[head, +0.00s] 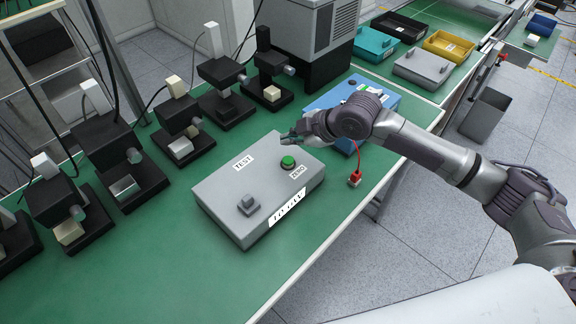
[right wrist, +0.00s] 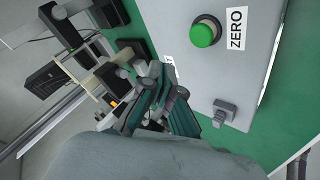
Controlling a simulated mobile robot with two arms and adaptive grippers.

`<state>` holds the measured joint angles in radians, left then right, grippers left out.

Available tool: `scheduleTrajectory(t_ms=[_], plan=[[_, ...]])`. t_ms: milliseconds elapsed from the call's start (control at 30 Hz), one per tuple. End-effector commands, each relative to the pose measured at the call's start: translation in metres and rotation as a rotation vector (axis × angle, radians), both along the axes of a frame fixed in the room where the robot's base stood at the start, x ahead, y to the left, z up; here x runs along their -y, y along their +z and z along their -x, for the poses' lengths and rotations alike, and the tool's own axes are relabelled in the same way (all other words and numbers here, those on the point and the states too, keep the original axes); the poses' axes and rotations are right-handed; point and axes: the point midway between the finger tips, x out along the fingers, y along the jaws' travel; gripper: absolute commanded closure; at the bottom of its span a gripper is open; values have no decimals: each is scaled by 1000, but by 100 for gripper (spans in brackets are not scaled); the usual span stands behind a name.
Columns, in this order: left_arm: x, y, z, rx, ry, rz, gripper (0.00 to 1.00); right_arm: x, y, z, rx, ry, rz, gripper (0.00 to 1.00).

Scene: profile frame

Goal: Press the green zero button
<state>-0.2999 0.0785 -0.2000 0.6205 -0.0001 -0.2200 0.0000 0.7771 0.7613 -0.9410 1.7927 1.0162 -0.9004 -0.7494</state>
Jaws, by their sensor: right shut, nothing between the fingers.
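A grey control box (head: 225,196) lies on the green bench. A round green button (head: 288,162) stands on it beside a ZERO label (head: 298,172). In the right wrist view the green button (right wrist: 204,33) and the ZERO label (right wrist: 236,28) are unobstructed. My right gripper (head: 287,139) is shut and empty. In the head view it appears just beyond the button, apart from it; its exact height is unclear. In the right wrist view the shut gripper (right wrist: 153,72) points left of the button. My left gripper is in neither view.
A grey switch (head: 249,206) and a TEST label (head: 243,162) are on the same box. Several black fixtures (head: 132,160) line the bench at left. A blue box (head: 330,98) lies behind my right gripper. The bench front (head: 150,285) is clear.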

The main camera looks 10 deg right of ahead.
Motion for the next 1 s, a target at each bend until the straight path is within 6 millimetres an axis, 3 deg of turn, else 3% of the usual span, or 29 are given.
scheduleTrajectory(t_ms=[33,100,300,1000], plan=[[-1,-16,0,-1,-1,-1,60,0,-16,0,0,0,0,100],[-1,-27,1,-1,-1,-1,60,0,-25,0,1,0,0,100],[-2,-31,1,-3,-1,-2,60,0,-41,0,0,0,0,100],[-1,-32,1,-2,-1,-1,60,0,-45,0,0,0,0,100]])
